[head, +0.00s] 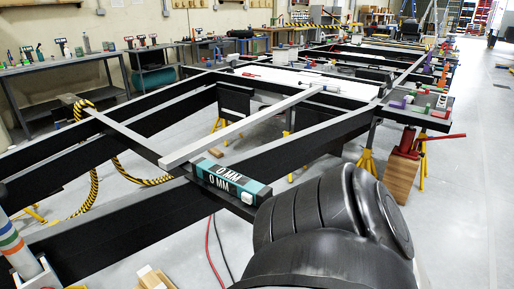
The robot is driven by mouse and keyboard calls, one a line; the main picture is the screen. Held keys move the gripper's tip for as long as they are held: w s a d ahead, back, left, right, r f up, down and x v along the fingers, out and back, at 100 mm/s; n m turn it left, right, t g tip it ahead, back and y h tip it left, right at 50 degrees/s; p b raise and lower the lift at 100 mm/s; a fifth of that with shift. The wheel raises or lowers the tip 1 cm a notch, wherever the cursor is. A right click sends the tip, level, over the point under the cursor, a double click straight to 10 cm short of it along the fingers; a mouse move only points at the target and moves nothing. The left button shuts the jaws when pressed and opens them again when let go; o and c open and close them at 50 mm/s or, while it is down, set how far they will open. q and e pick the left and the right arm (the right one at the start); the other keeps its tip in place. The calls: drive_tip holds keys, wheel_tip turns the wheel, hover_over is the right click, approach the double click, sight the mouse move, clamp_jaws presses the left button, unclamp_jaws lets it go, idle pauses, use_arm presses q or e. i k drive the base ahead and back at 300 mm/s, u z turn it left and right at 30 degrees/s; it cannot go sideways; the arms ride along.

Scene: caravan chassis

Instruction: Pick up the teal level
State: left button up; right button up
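The teal level (232,180) is a short teal bar with a dark face lettered "0 MM" and a pale end. It lies on the black chassis frame (170,160) near the middle of the head view, close to the near end of a long pale bar (240,127). My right arm, large and black, fills the lower right just in front of the level's right side. Neither of my grippers shows in the head view.
Black chassis beams cross the view, with open gaps to the grey floor. A yellow-black striped hose (95,185) hangs over the left beam. A red jack (407,141) stands on wooden blocks (401,178) at right. Tool benches (75,65) line the back left.

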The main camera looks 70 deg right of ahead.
sight(233, 182)
drive_tip(key=z, duration=1.45)
